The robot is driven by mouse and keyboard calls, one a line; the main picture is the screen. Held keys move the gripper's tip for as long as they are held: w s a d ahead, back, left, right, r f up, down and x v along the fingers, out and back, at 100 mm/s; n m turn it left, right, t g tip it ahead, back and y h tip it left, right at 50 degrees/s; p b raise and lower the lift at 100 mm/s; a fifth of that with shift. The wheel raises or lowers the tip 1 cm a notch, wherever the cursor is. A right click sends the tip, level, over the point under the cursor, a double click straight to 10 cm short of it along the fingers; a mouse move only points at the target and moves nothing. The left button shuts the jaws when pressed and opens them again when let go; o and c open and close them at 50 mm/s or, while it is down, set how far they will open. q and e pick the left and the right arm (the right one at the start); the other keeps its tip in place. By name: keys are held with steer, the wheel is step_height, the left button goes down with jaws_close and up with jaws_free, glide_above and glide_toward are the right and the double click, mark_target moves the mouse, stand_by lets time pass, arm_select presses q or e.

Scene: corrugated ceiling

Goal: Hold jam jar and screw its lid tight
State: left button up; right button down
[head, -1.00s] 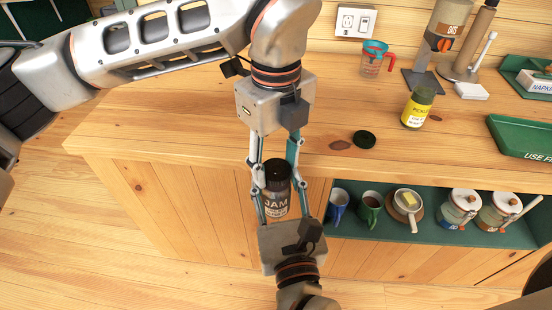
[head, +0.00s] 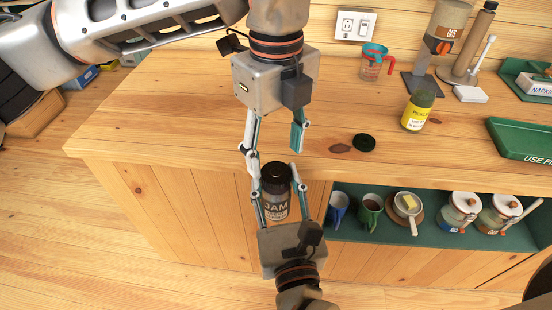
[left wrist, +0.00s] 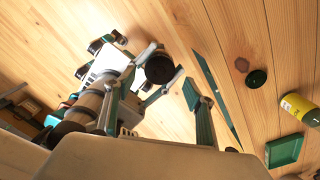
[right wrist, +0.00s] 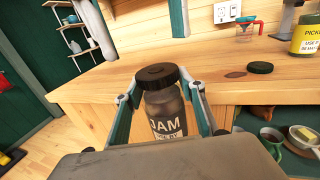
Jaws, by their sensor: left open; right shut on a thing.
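The jam jar (head: 276,205), a dark glass jar with a JAM label, is held upright in front of the counter's edge. Its black lid (head: 275,174) sits on top; the lid also shows in the right wrist view (right wrist: 157,75). I cannot tell how tight it is. My right gripper (head: 273,170) comes from below in the head view and is shut on the jar, a finger on each side. My left gripper (head: 271,150) is open and empty above the lid, its fingers spread wide and apart from it.
The wooden counter (head: 180,110) holds a loose dark lid (head: 364,142), a pickle jar (head: 417,109), a measuring cup (head: 376,62) and a green tray (head: 522,139). The shelf below holds mugs (head: 370,209) and lidded jars (head: 460,210). The counter's left part is clear.

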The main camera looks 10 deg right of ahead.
mark_target(276, 172)
arm_select(q)
steer(key=shift+r, duration=0.25)
steer(key=shift+r, duration=0.1)
steer(key=shift+c, duration=0.3)
step_height(276, 172, up, 3)
steer(key=shift+r, duration=0.2)
steer(key=shift+f, duration=4.05)
